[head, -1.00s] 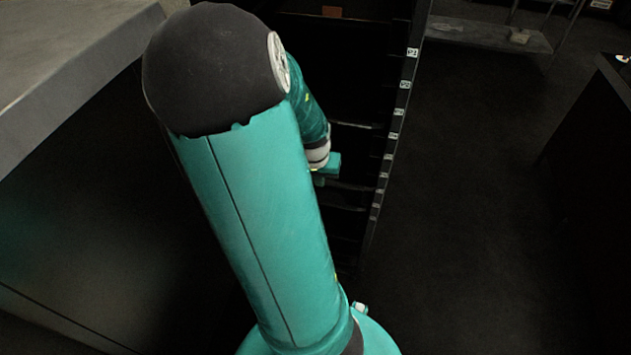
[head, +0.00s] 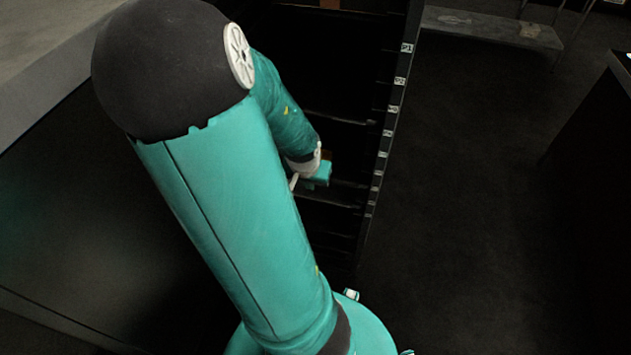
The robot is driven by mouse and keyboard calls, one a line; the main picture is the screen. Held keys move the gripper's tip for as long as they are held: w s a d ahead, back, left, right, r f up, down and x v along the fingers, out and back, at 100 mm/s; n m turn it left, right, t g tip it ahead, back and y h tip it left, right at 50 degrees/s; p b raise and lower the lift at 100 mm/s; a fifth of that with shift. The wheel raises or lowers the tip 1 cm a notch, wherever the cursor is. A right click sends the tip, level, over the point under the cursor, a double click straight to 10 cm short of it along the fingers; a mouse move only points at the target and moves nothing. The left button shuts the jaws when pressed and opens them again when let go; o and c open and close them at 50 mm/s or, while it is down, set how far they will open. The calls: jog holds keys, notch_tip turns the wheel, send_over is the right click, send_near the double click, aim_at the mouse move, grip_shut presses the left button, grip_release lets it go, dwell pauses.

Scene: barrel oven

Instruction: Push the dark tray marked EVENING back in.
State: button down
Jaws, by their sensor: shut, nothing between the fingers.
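My gripper (head: 318,173) is in front of a dark rack (head: 385,125), at about the middle of its height. It is shut and nothing shows in it. Several dark shelf or tray edges (head: 335,117) run across the rack above and below the gripper. I cannot tell which one is the tray marked EVENING, as no such word is readable. My arm covers the left part of the rack. A small brown patch shows right beside the gripper, too small to make out.
Small white labels (head: 400,81) run down the rack's right post. A grey counter (head: 40,60) stands at the left. A low metal shelf (head: 490,28) is at the back right, and a dark unit (head: 600,120) at the right edge. The floor (head: 460,230) between is clear.

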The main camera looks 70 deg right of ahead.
jog(key=w+d+f, duration=0.1)
jog(key=d+f, duration=0.5)
jog(key=f, duration=0.2)
jog(key=shift+d, duration=0.25)
dwell(0.6)
jog(key=d, duration=0.4)
jog(key=shift+w+d, duration=0.1)
jog(key=shift+w, duration=0.2)
jog(key=shift+a, duration=0.2)
